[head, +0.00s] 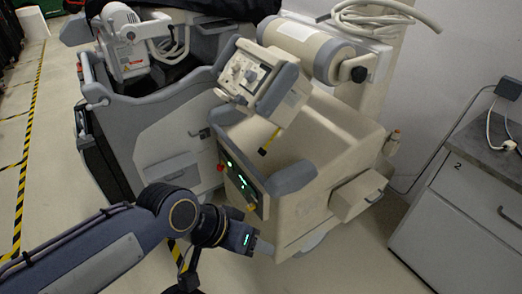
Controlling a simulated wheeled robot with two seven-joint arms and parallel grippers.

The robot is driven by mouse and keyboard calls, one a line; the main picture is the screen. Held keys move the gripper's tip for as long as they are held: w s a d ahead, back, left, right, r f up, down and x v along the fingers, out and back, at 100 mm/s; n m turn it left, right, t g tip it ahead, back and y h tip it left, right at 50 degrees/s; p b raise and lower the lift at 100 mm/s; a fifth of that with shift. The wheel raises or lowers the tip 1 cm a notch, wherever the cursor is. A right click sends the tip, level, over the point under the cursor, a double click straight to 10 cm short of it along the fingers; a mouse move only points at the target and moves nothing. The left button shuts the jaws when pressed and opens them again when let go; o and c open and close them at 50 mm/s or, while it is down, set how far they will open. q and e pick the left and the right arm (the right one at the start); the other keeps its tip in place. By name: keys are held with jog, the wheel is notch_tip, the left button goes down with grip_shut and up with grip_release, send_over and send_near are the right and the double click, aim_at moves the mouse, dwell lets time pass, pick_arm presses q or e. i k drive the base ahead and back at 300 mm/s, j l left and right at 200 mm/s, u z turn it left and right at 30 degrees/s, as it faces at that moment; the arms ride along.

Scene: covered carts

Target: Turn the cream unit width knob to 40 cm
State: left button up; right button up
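The cream unit (335,135) stands in the middle of the head view, a bulky cart with rounded edges. Its tilted boxy head (262,82) carries a control face (243,76) with small light knobs. They are too small to tell which is the width knob or what it is set to. My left gripper (262,248) is low in front of the unit, near its lower front corner and well below the control face. Its fingers are small and partly lost against the cream body, so their opening is unclear. My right gripper does not show.
A grey cart (165,135) with a white device (128,45) on top stands left of the cream unit. A cream cylinder (306,47) and coiled cable (385,15) are above and behind. A drawer cabinet (465,215) stands at right. Open floor with striped tape lies at left.

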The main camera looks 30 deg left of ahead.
aim_at(235, 64)
jog(key=u, duration=1.4)
